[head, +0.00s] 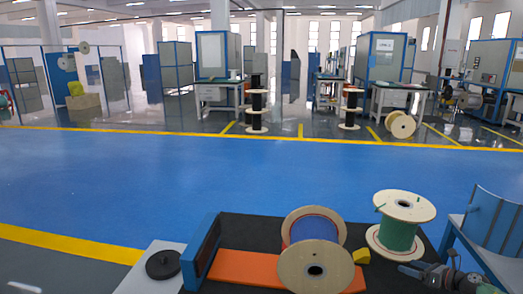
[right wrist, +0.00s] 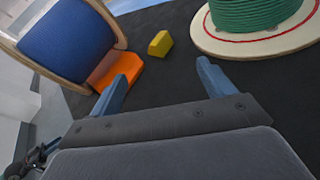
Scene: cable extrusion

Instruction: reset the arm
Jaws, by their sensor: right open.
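My right gripper (head: 412,271) is at the lower right of the head view, above the dark table. In the right wrist view my right gripper (right wrist: 162,80) has its two blue fingers wide apart, with nothing between them. A yellow block (right wrist: 160,43) lies on the table just beyond the fingers and apart from them; it also shows in the head view (head: 361,256). My left gripper is in neither view.
A blue-wound spool (head: 315,271) lies on its side by an orange strip (head: 245,268). A green-wound spool (head: 398,236) stands upright behind my right gripper. A blue upright frame (head: 202,252) is at left, a blue chair-like frame (head: 492,225) at right. Blue floor beyond is clear.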

